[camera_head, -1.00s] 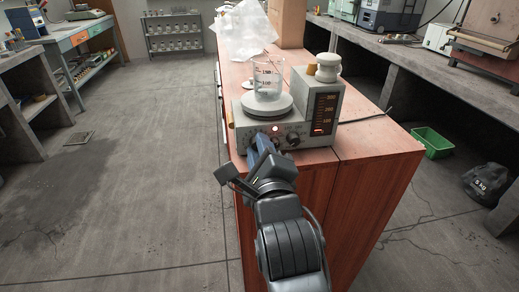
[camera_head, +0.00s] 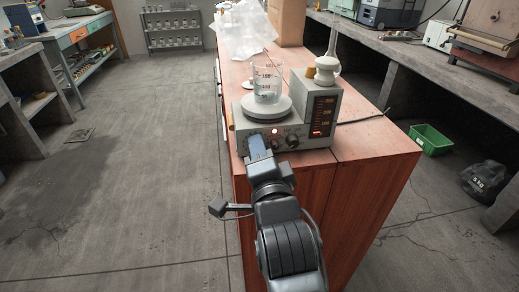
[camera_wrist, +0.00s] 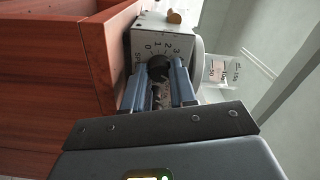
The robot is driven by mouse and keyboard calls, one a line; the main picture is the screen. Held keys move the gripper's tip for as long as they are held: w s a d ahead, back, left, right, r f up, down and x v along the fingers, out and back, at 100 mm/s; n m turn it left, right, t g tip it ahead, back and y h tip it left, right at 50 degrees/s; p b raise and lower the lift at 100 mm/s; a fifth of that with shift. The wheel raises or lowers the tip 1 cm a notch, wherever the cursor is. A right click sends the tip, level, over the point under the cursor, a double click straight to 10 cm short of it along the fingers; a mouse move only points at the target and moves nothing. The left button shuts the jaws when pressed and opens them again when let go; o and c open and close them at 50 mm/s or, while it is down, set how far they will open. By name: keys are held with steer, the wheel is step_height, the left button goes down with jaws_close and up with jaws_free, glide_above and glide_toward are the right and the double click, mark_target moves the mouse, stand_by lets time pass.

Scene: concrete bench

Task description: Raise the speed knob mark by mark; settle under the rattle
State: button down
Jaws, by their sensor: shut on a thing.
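The stirrer (camera_head: 243,140) is a pale box with a round plate, and a glass beaker (camera_head: 267,84) stands on the plate. My gripper (camera_head: 256,146) reaches its front panel at the left. In the wrist view, my gripper (camera_wrist: 160,78) is shut on the black speed knob (camera_wrist: 158,67), one blue finger on each side. Dial numbers 0, 1, 2 and 3 show around the knob. I cannot make out the knob's pointer. The head view hides this knob behind my gripper. A second dark knob (camera_head: 292,141) and a lit red lamp (camera_head: 275,131) sit beside it.
A dark scale panel (camera_head: 325,112) marked 100 to 300 has a red lit bar low down. A white fitting (camera_head: 327,65) with a thin clear stem and a tan stopper (camera_head: 310,72) stand on top. A cable runs right across the red-brown bench (camera_head: 375,140). Floor at left is clear.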

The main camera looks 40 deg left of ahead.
steer(key=n, duration=0.4)
steer(key=shift+f+n, duration=0.1)
steer(key=shift+n, duration=0.2)
steer(key=n, duration=0.3)
steer(key=shift+n, duration=0.4)
steer(key=n, duration=0.3)
steer(key=shift+s+n+p, duration=0.1)
steer(key=shift+n+p, duration=0.2)
steer(key=shift+p, duration=0.05)
steer(key=n, duration=0.4)
steer(key=n+p, duration=0.1)
steer(key=n, duration=0.6)
steer(key=shift+n+p, duration=0.3)
steer(key=shift+p, duration=0.1)
steer(key=n+p, duration=0.1)
steer(key=n, duration=0.3)
steer(key=shift+a+p, duration=0.1)
steer(key=shift+p, duration=0.3)
steer(key=shift+n+p, duration=0.55)
steer(key=shift+n, duration=0.75)
steer(key=shift+f, duration=0.1)
